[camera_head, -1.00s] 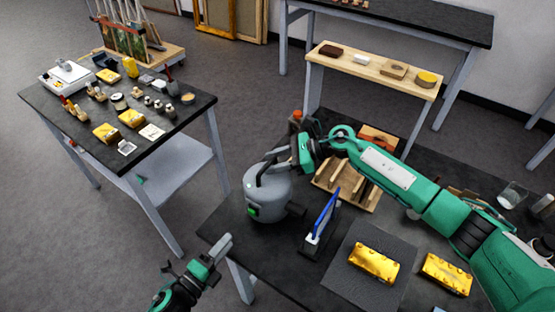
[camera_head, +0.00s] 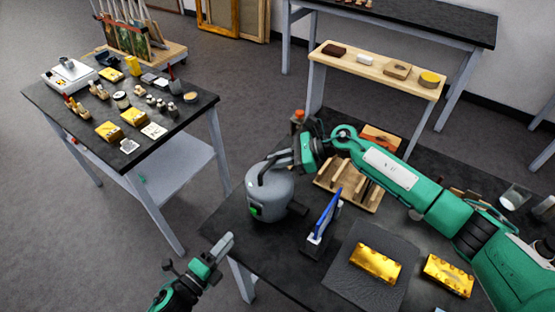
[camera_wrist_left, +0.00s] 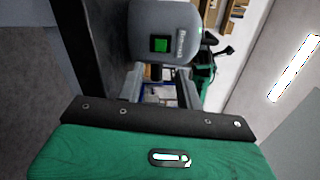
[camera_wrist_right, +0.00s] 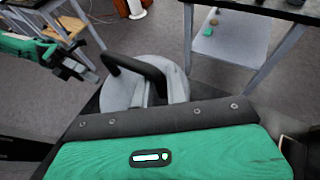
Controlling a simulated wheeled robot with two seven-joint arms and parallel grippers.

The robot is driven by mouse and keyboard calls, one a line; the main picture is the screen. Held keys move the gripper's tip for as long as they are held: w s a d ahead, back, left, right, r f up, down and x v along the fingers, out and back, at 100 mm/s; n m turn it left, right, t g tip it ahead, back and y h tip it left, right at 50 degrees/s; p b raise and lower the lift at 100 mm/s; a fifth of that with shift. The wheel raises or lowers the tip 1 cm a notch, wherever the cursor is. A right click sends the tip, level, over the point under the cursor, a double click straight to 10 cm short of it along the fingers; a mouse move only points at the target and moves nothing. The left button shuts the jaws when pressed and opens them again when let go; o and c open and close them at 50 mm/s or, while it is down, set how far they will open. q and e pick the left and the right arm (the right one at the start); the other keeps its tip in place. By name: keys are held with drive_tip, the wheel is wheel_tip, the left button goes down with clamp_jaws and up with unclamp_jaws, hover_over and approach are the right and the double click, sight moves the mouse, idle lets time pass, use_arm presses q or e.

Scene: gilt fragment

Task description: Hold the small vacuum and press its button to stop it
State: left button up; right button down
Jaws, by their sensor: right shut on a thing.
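The small vacuum (camera_head: 268,197) is a grey rounded canister with a black handle and a green button (camera_head: 256,211) on its side. It stands on the dark table near its left edge. My right gripper (camera_head: 281,158) is shut on the handle from above; the right wrist view shows the handle (camera_wrist_right: 128,62) over the grey lid. My left gripper (camera_head: 224,245) is apart from the vacuum, in front of the table's left edge. In the left wrist view its fingers (camera_wrist_left: 160,82) are spread with a gap between them, and the green button (camera_wrist_left: 159,45) faces the camera beyond them.
A blue-edged upright piece (camera_head: 325,217) in a dark stand is right of the vacuum. A wooden slotted rack (camera_head: 347,186) is behind it. Another cluttered table (camera_head: 210,98) stands at left.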

idle(0.6)
use_arm(q)
clamp_jaws()
idle(1.2)
idle(0.4)
